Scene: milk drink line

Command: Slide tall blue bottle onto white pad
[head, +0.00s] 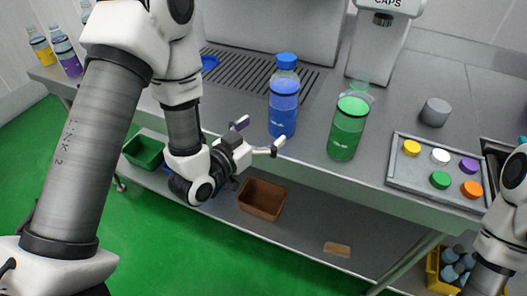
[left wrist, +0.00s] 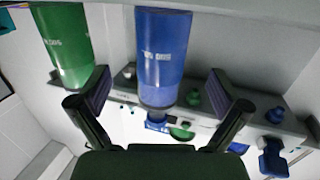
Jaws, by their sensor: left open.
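The tall blue bottle (head: 284,108), with a blue cap, stands upright near the front edge of the steel counter. My left gripper (head: 260,135) is open and empty at the counter's front edge, just in front of the bottle. In the left wrist view the blue bottle (left wrist: 163,55) shows between and beyond the two spread fingers, and I see no contact. I cannot make out a white pad in either view. Part of my right arm shows at the right edge of the head view, but its gripper does not.
A green bottle (head: 348,125) stands right of the blue one, close by. A tray (head: 402,178) of coloured caps and a grey cylinder (head: 435,112) are further right. A drain grille (head: 237,72) and a caps machine (head: 381,45) are behind. A brown bin (head: 262,199) sits below.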

